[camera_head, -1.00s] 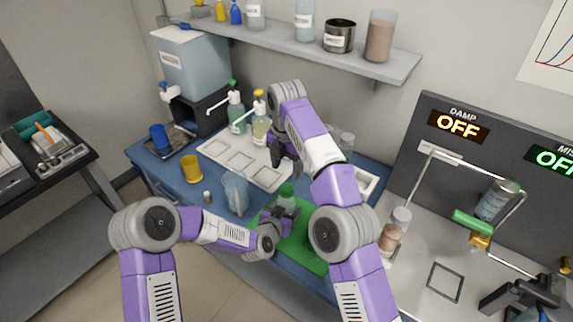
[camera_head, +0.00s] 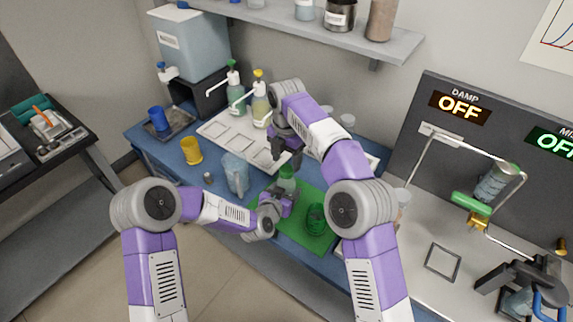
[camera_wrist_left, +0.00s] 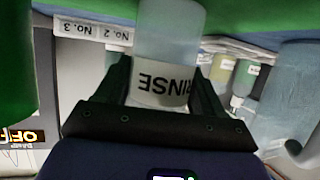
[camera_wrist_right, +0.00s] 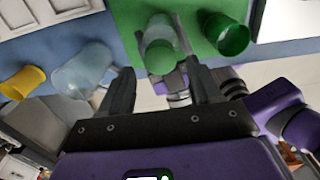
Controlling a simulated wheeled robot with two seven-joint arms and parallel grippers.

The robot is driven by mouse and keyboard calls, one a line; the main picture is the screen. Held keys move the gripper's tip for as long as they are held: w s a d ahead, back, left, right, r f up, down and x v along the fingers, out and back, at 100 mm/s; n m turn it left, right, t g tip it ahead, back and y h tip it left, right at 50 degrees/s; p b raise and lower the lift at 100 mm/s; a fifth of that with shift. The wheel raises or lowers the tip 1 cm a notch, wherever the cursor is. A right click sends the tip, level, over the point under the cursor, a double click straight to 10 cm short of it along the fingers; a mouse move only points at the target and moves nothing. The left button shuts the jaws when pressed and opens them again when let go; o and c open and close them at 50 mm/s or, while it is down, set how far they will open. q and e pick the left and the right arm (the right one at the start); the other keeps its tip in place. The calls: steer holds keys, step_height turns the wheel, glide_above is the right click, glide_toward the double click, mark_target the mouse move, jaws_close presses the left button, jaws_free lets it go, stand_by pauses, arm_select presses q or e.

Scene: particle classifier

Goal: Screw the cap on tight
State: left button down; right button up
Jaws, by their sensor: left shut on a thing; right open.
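A clear bottle (camera_head: 286,187) with a green cap (camera_head: 287,172) stands upright on the green mat (camera_head: 307,242). Its label reads RINSE (camera_wrist_left: 160,90) in the left wrist view. My left gripper (camera_head: 277,196) is shut around the bottle's body, low and from the side. My right gripper (camera_head: 286,153) is open and empty above the bottle, fingers pointing down. In the right wrist view the green cap (camera_wrist_right: 161,60) lies beyond the gap between the open fingers, apart from them. The cap sits on the bottle's top; how tight cannot be told.
A green cup (camera_head: 316,218) stands on the mat right of the bottle. A clear jug (camera_head: 235,175) and a yellow cup (camera_head: 191,150) stand to the left. Pump bottles (camera_head: 260,105) and a white tray (camera_head: 222,146) are behind. A shelf (camera_head: 390,45) hangs above.

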mark_target(286, 169)
steer(key=shift+f, duration=1.65)
steer(key=shift+c, duration=0.3)
